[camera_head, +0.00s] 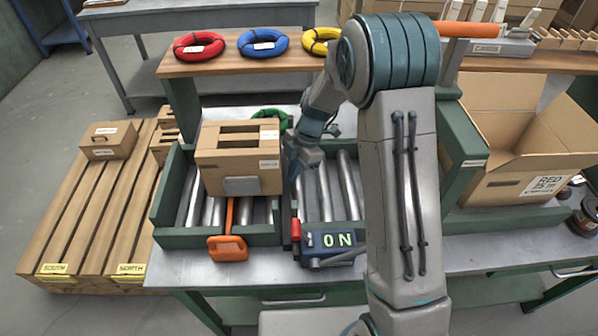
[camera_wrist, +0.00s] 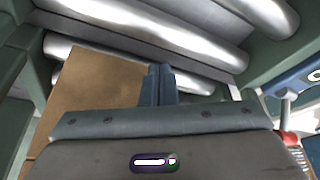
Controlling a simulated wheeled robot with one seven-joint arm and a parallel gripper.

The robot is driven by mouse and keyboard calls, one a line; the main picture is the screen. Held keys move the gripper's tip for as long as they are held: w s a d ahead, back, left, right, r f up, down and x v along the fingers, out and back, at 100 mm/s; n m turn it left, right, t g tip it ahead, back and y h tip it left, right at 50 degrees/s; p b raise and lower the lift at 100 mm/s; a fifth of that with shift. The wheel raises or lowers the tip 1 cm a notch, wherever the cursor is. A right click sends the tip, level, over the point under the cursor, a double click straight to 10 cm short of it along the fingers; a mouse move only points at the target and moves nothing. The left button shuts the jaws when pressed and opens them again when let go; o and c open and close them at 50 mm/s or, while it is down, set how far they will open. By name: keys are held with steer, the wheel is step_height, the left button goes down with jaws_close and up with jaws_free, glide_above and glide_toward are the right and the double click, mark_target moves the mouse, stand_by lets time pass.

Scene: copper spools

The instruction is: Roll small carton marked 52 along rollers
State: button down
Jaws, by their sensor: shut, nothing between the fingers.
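A brown carton (camera_head: 222,178) with slots in its top sits on the left part of the roller bed (camera_head: 325,190). Its labels are too small to read, so I cannot make out a 52. My gripper (camera_head: 291,172) is low at the carton's right side, shut and empty. In the wrist view, the shut fingers (camera_wrist: 158,85) are right beside the carton's brown face (camera_wrist: 95,85), with metal rollers (camera_wrist: 150,40) beyond. I cannot tell whether they touch the carton. My arm hides part of the bed's right side.
An orange-handled piece (camera_head: 228,247) and an ON box (camera_head: 333,241) with a lever are at the bed's front edge. A smaller carton (camera_head: 108,140) lies on the pallet (camera_head: 60,210) at left. An open carton (camera_head: 520,150) stands at right. Coloured coils (camera_head: 262,42) lie on the shelf behind.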

mark_target(271, 144)
steer(key=shift+a+b, duration=0.95)
steer(key=shift+a, duration=4.05)
steer(key=shift+d+b, duration=0.4)
steer(key=shift+d, duration=0.85)
steer(key=shift+r, duration=0.15)
steer(key=p+v, duration=0.2)
steer(key=v, duration=0.2)
steer(key=s+p+v, duration=0.1)
steer(key=p+v, duration=0.1)
steer(key=v, duration=0.2)
steer(key=s+p+v, duration=0.1)
steer(key=p+v, duration=0.1)
steer(key=v, duration=0.3)
steer(key=shift+s+a+r, duration=0.15)
steer(key=shift+a+r, duration=0.15)
steer(key=shift+a, duration=0.05)
